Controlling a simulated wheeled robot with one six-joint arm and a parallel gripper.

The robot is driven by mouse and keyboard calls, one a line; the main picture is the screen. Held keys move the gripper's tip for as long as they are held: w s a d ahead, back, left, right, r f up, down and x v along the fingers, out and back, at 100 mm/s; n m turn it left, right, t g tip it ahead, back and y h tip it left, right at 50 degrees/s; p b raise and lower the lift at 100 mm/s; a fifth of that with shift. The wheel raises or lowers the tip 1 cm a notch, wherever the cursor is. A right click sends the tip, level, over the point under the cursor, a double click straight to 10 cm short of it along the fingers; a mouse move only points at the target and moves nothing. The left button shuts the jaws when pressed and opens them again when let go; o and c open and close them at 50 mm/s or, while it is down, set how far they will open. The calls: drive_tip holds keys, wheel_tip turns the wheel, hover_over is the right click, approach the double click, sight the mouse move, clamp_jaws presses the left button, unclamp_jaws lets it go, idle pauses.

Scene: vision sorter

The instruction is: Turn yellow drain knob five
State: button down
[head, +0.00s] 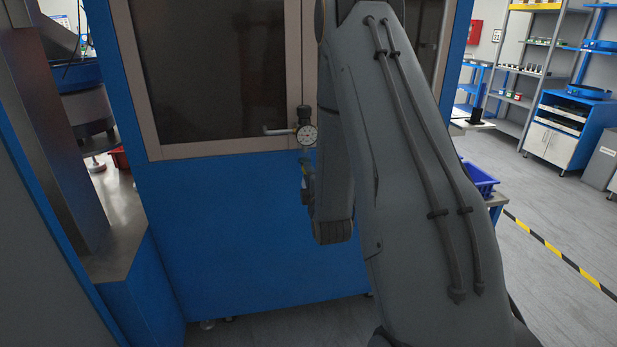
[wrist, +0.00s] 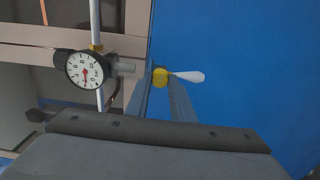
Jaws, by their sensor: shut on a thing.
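The yellow drain knob (wrist: 160,77) is at the middle of the wrist view, in front of the blue panel, with a pale, tapered lever (wrist: 188,76) pointing right from it. My gripper (wrist: 161,88) has its two grey fingers on either side of the knob, shut on it. The fingers hide part of the knob's sides. In the head view my own arm covers most of this spot, and I cannot make out the knob clearly there. No number shows on the knob.
A round pressure gauge (wrist: 85,69) on a pipe is close to the left of my fingers; it also shows in the head view (head: 307,135). The blue cabinet (head: 240,230) fills the front. A blue bin (head: 478,180) stands at right. Open floor lies farther right.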

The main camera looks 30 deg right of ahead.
drive_tip(key=shift+n, duration=0.3)
idle(0.4)
drive_tip(key=c, duration=1.5)
unclamp_jaws()
drive_tip(key=shift+c, duration=0.2)
drive_tip(key=b+v, duration=0.1)
drive_tip(key=v, duration=0.7)
drive_tip(key=shift+w, duration=0.1)
